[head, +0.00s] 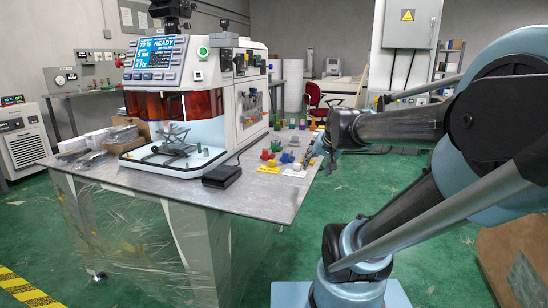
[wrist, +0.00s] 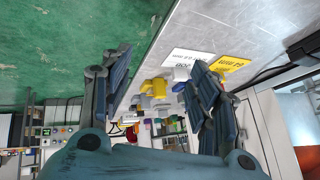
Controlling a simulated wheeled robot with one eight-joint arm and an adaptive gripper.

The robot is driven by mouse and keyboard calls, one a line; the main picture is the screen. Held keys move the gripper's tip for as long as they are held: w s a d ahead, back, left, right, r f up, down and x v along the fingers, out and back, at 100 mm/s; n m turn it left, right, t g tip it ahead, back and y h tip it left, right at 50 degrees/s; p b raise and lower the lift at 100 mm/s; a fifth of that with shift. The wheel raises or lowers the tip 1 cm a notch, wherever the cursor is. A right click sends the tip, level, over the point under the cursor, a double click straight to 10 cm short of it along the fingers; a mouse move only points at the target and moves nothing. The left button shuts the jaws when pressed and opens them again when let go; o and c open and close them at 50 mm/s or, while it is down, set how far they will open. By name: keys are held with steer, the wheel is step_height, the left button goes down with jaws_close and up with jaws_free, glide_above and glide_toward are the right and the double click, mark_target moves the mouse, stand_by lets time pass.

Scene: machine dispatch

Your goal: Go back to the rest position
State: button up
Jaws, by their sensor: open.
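My gripper (head: 322,150) is at the right edge of the table in the head view, partly hidden by my own arm. In the wrist view my gripper (wrist: 155,95) has its two fingers wide apart with nothing held between them. Beyond the fingers lie small coloured pieces on the table, among them a yellow piece (wrist: 154,88) and a white piece (wrist: 181,74). A yellow label card (wrist: 229,68) and a white label card (wrist: 187,56) lie on the table near the right finger. In the head view a yellow card (head: 268,169) lies near the table's front edge.
The grey table (head: 262,205) carries a machine (head: 190,85) with a lit screen and orange window. A black box (head: 222,177) sits before it. Small coloured pieces (head: 287,157) stand near the right edge. A red chair (head: 313,94) is behind. Green floor (head: 400,170) is open right of the table.

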steer(key=s+d+f+n+g+h, duration=0.1)
steer(key=s+f+g, duration=0.1)
steer(key=s+f, duration=0.4)
steer(key=s+d+f+n+g, duration=0.1)
steer(key=s+f, duration=0.5)
steer(key=s, duration=0.6)
steer(key=shift+d+f+n+g+h, duration=0.25)
steer(key=shift+d+n+g+h, duration=0.15)
steer(key=shift+d+g, duration=0.55)
steer(key=shift+a, duration=0.2)
steer(key=shift+w+f+g, duration=0.2)
steer(key=shift+w+g, duration=0.05)
steer(key=shift+w, duration=0.2)
